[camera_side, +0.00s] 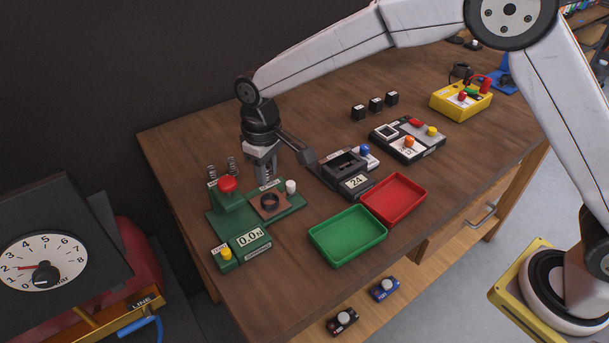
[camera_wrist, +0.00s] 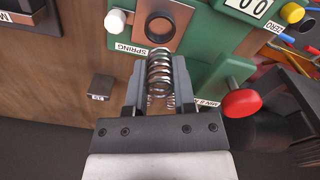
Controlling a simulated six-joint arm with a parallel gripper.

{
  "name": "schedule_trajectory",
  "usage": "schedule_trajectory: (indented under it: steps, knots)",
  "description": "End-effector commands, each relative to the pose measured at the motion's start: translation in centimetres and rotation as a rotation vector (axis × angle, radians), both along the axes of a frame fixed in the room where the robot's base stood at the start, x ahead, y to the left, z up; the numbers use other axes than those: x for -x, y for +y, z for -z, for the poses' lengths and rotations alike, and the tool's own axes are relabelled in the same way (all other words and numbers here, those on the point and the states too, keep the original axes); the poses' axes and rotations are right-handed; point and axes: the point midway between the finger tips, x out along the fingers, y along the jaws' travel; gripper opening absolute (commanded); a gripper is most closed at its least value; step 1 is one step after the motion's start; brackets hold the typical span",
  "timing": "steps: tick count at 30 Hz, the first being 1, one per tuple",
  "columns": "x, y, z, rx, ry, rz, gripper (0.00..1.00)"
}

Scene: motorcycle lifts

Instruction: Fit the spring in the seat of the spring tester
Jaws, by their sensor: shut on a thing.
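My gripper (camera_side: 264,177) is shut on a metal coil spring (camera_wrist: 159,72), which sits between the two fingers (camera_wrist: 159,85) in the wrist view. The green spring tester (camera_side: 225,222) stands at the table's near left, with its display reading 0.0. Its seat is a dark ring (camera_side: 269,201) on a copper-brown plate; the ring (camera_wrist: 160,28) also shows in the wrist view, just ahead of the held spring. The gripper is above and behind the seat in the side view. The spring appears apart from the ring, and its lower end is hard to see.
Two more springs (camera_side: 232,165) stand behind the tester's red knob (camera_side: 228,184). A white knob (camera_side: 291,187) rises beside the seat. A black device (camera_side: 345,170), a green tray (camera_side: 348,236) and a red tray (camera_side: 394,199) lie to the right. Bare wood shows behind the gripper.

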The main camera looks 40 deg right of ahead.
Motion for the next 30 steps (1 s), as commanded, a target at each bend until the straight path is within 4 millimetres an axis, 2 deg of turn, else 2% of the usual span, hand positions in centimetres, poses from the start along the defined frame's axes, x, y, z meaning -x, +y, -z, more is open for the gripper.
schedule_trajectory:
  steps: [18,30]
  knots:
    - [0.0,0.0,3.5,0.0,0.001,-0.001,0.0]
    - [0.0,0.0,4.0,0.0,0.001,-0.001,0.0]
